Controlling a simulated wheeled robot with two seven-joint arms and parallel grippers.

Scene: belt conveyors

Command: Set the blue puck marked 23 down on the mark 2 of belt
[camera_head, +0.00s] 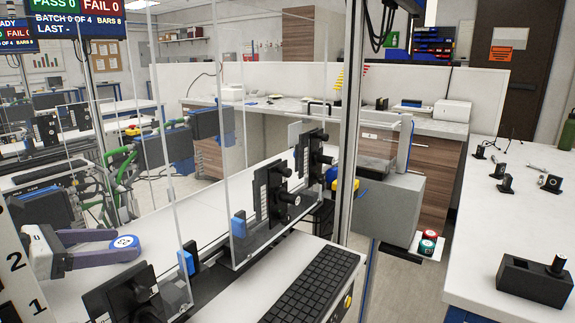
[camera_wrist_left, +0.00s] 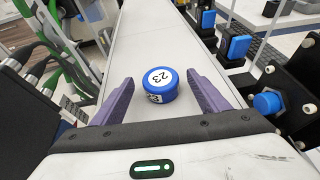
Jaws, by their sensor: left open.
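The blue puck marked 23 (camera_wrist_left: 161,84) sits on the pale belt (camera_wrist_left: 148,38) in the left wrist view, its white numbered top facing up. My left gripper (camera_wrist_left: 158,92) is open, with one purple finger on each side of the puck and visible gaps between. A white panel (camera_head: 22,285) with large numerals 2 and 1 stands at the lower left edge. My right gripper is not in view.
Black sensor units with blue parts (camera_head: 270,195) and clear upright panels line the belt's right side. A keyboard (camera_head: 312,285) lies in front. A green-framed device (camera_wrist_left: 45,40) stands left of the belt. The belt beyond the puck is clear.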

